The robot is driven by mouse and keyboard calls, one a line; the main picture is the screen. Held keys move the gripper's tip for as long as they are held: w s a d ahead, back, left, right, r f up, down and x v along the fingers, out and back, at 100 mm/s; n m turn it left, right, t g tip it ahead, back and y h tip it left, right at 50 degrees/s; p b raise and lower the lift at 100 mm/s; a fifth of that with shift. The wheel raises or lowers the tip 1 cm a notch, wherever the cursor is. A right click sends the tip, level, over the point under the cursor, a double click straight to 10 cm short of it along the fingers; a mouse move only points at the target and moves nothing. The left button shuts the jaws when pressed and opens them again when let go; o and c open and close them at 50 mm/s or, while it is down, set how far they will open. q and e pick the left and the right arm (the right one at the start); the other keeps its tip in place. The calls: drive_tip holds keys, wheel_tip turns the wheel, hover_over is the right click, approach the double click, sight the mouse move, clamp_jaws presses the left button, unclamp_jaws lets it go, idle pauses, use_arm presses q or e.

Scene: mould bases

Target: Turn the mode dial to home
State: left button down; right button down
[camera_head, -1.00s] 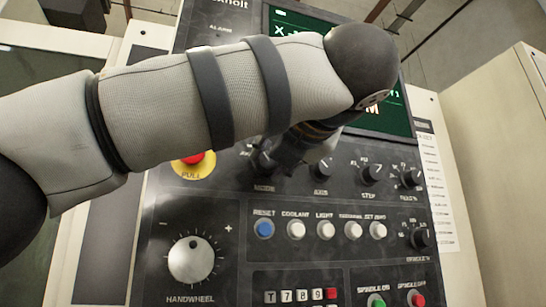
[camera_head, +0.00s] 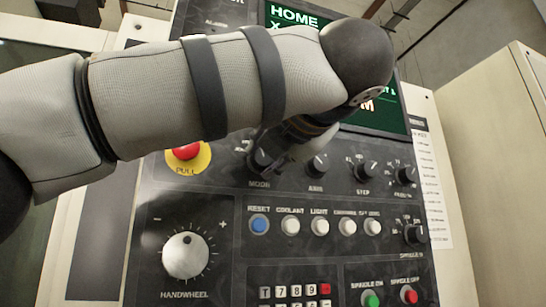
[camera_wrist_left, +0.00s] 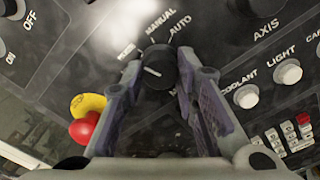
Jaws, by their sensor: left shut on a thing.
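The mode dial (camera_head: 260,161) is a dark round knob above the label MODE on the control panel, partly covered by my left gripper in the head view. In the left wrist view the dial (camera_wrist_left: 157,70) sits between the two fingers, with a white pointer line slanting up to the left. MANUAL and AUTO show beyond it; a label to their left is blurred. My left gripper (camera_wrist_left: 160,90) is shut on the dial. It also shows in the head view (camera_head: 270,152). The screen (camera_head: 292,17) reads HOME at its top. My right gripper is not in view.
A red emergency button (camera_head: 187,151) on a yellow ring is left of the dial. The axis knob (camera_head: 317,164) and step knob (camera_head: 366,170) are to its right.

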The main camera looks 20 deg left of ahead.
use_arm(q)
drive_tip(key=c, duration=1.2)
unclamp_jaws()
drive_tip(key=shift+c, duration=0.2)
